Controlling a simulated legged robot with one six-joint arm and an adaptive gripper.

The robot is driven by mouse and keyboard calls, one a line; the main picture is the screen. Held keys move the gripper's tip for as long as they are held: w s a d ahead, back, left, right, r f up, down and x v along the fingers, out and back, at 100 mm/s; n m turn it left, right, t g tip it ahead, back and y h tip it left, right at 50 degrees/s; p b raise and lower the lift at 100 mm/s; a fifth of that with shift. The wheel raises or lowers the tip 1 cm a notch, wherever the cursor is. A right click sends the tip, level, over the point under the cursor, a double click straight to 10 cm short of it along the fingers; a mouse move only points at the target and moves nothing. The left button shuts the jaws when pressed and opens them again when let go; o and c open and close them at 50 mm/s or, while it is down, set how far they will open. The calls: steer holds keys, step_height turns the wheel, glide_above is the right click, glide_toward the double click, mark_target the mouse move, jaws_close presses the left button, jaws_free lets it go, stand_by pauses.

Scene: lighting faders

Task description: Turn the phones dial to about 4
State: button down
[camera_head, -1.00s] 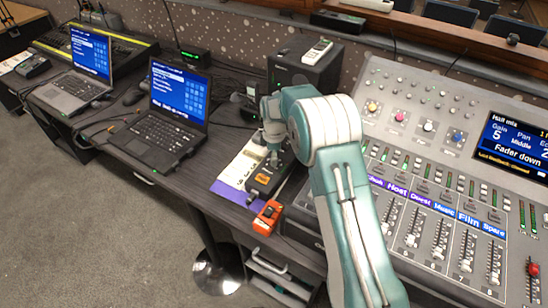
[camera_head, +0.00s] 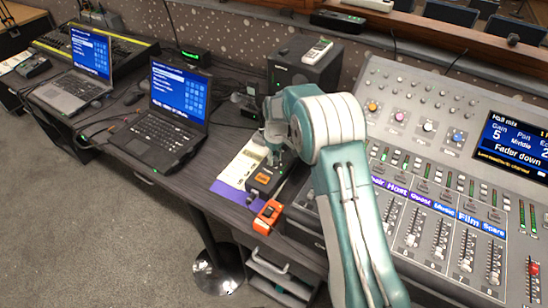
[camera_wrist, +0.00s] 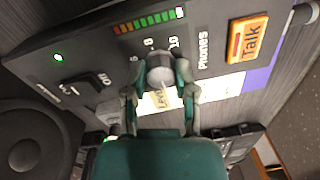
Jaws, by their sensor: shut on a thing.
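The phones dial (camera_wrist: 160,68) is a round grey knob on a dark box, seen in the wrist view beside the word Phones and a printed number scale. My gripper (camera_wrist: 158,88) is shut on the dial, one finger on each side of it. Its pointer setting cannot be read clearly. In the head view the box (camera_head: 262,184) lies on the desk and my gripper (camera_head: 272,150) reaches down to its far end. The dial is hidden there by my gripper.
An orange Talk button (camera_wrist: 247,38) and a coloured level strip (camera_wrist: 148,22) are near the dial. A small orange box (camera_head: 267,217) sits at the desk edge. The mixing desk (camera_head: 384,75) is on the right, a laptop (camera_head: 158,138) on the left.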

mark_target(275, 158)
steer(key=m, duration=1.3)
steer(key=shift+t, duration=0.3)
stand_by(0.4)
steer(key=shift+c, duration=2)
jaws_free()
steer(key=shift+f, duration=0.1)
step_height(275, 158, up, 12)
steer(key=shift+d, duration=0.2)
steer(key=shift+s, duration=0.1)
